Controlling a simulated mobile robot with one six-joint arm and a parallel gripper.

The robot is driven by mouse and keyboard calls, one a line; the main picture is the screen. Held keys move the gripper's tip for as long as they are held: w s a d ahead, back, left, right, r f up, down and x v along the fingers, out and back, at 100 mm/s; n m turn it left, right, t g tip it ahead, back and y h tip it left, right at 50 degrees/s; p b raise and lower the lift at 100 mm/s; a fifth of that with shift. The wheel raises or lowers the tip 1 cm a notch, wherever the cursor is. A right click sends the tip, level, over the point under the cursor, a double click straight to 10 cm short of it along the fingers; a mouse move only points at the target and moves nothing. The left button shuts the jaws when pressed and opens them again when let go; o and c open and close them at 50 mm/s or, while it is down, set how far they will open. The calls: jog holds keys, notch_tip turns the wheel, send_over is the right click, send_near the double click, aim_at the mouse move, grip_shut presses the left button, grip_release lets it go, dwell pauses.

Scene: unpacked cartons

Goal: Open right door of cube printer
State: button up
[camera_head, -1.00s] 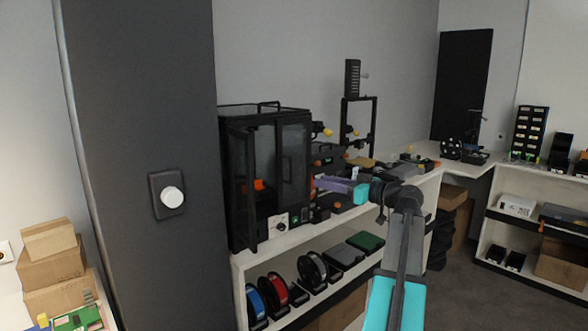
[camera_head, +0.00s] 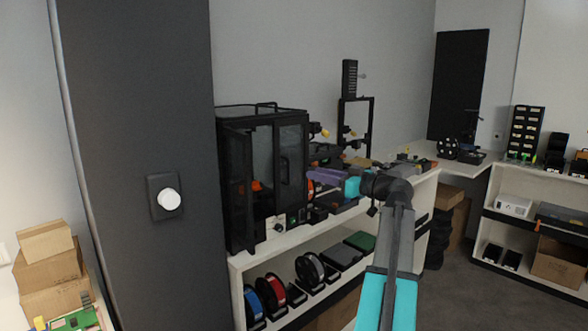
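The cube printer (camera_head: 262,113) is a black-framed enclosure with dark see-through panels, standing at the left end of the bench. Its left door (camera_head: 239,195) appears swung outward. Its right door (camera_head: 291,165) is a dark panel with a vertical handle (camera_head: 284,169) and looks closed or nearly so. An orange part (camera_head: 257,186) shows inside. My gripper (camera_head: 318,176), with purple fingers, is just right of the right door and points left toward it. It appears apart from the handle. I cannot tell whether the fingers are spread, and I see nothing held.
A dark column (camera_head: 140,120) with a white knob (camera_head: 168,199) stands left of the printer. Filament spools (camera_head: 272,291) sit on the shelf below the bench top (camera_head: 262,247). Another printer's upright frame (camera_head: 371,125) stands behind my gripper. Cartons (camera_head: 45,270) are stacked at far left.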

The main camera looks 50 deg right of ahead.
aim_at(293, 168)
jog(key=w, duration=0.3)
jog(key=w+a+p, duration=0.1)
jog(key=w, duration=0.6)
jog(key=shift+w+a, duration=0.15)
jog(key=shift+a, duration=0.05)
grip_shut()
dwell(1.2)
